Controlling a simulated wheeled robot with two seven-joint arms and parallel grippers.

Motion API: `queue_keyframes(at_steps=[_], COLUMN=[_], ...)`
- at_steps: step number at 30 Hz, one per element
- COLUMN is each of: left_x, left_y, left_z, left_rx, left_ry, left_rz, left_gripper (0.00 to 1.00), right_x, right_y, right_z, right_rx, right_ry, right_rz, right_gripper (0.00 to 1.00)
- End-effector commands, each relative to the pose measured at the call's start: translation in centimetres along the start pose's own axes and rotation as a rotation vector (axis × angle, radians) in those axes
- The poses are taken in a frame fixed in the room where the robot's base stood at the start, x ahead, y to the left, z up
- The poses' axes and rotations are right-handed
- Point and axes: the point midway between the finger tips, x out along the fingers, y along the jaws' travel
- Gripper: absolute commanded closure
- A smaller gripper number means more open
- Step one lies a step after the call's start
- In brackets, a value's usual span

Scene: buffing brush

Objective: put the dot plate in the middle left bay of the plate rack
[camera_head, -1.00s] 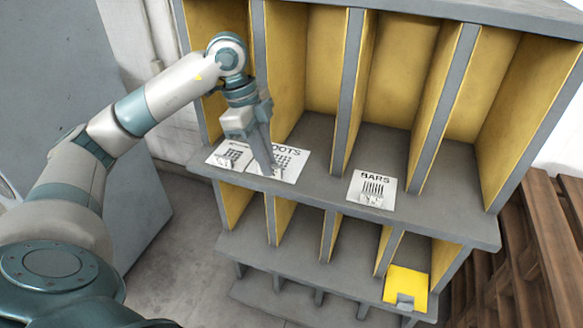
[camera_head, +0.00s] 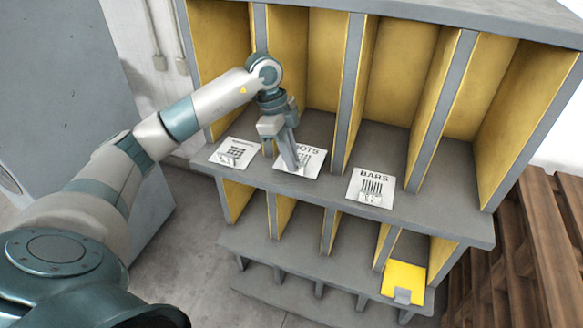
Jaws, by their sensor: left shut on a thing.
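The dot plate (camera_head: 313,159) is a white square card marked "DOTS", on the grey ledge in front of the upper bays. My left gripper (camera_head: 292,166) points down at its left part and is shut on it; the fingers hide the grip point and part of the lettering. The plate rack (camera_head: 440,225) is a grey unit with yellow-lined bays. Upright dividers split its upper and lower rows. The upper bays that show look empty. My right gripper is not in view.
A white plate with a grid mark (camera_head: 236,151) lies left of the dot plate, and the BARS plate (camera_head: 371,187) lies to its right. A yellow plate (camera_head: 405,280) sits at the lower right bay. Wooden slats (camera_head: 530,240) stand at the right.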

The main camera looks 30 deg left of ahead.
Motion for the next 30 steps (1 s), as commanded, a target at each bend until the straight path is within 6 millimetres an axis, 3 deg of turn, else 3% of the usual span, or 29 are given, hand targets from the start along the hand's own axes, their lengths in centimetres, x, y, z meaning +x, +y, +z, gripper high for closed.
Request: queue_keyframes(at_steps=[9,21,22,24,30], left_x=[3.1,3.7,3.6,3.6,3.6], left_y=[0.1,0.0,0.1,0.1,0.1], left_z=[0.8,1.0,1.0,1.0,1.0], left_rx=[0.000,0.000,0.000,0.000,0.000], left_ry=[0.001,0.000,0.000,0.000,0.000], left_rz=[0.002,0.000,0.001,0.001,0.001], left_gripper=[1.00,1.00,0.84,0.72,0.72], right_x=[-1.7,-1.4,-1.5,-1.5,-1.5], right_y=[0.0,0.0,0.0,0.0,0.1], right_z=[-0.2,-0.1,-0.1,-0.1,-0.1], right_rx=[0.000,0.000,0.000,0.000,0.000], right_ry=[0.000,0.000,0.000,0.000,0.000], right_rz=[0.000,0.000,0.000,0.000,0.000], right_gripper=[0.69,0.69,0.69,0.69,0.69])
